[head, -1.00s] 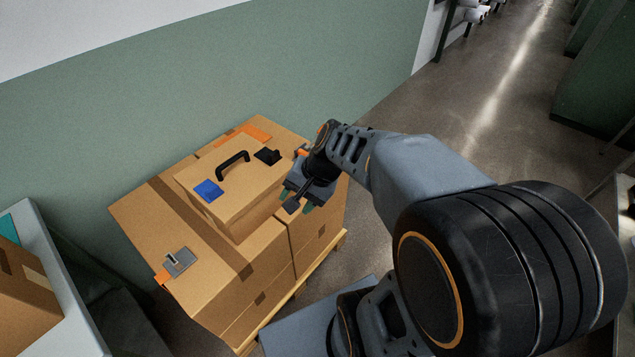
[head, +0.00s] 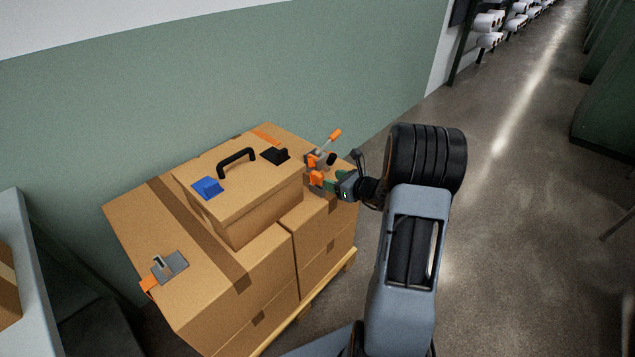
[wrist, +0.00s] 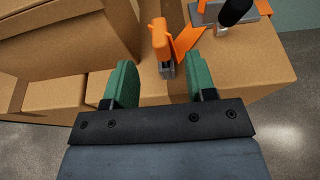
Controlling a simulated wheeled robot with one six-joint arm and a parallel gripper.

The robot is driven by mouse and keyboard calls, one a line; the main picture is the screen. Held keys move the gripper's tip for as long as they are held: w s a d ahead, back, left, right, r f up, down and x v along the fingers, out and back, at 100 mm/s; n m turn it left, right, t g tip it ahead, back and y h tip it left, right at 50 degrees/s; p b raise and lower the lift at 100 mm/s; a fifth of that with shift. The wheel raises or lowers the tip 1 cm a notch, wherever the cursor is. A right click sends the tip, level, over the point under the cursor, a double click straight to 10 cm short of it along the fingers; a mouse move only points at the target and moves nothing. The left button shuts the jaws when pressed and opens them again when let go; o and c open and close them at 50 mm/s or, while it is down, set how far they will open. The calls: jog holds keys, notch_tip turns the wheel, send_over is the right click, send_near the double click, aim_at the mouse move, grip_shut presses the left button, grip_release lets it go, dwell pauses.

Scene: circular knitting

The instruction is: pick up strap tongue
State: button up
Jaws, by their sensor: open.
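The strap tongue (wrist: 161,42) is an upright orange piece with a small grey metal part at its lower end. In the wrist view it stands just ahead of my gripper (wrist: 163,80), in line with the gap between the two green fingers. My gripper is open and empty, and I cannot tell whether the tongue's lower end is between the fingertips. In the head view the tongue (head: 316,179) is at the right side of the box stack, with my gripper (head: 340,178) coming from the right, partly hiding that spot.
A ratchet with an orange handle (head: 335,134) is just behind the tongue, joined to an orange strap (wrist: 188,38). A smaller carton (head: 240,195) with a black handle (head: 236,161) and blue piece (head: 207,188) stands to the left. A grey buckle (head: 172,266) lies front left.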

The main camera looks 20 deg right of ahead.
aim_at(317, 174)
jog(key=shift+b+x, duration=0.35)
jog(key=shift+x, duration=3.65)
jog(key=shift+s+f, duration=0.1)
jog(key=shift+c, duration=0.2)
grip_shut()
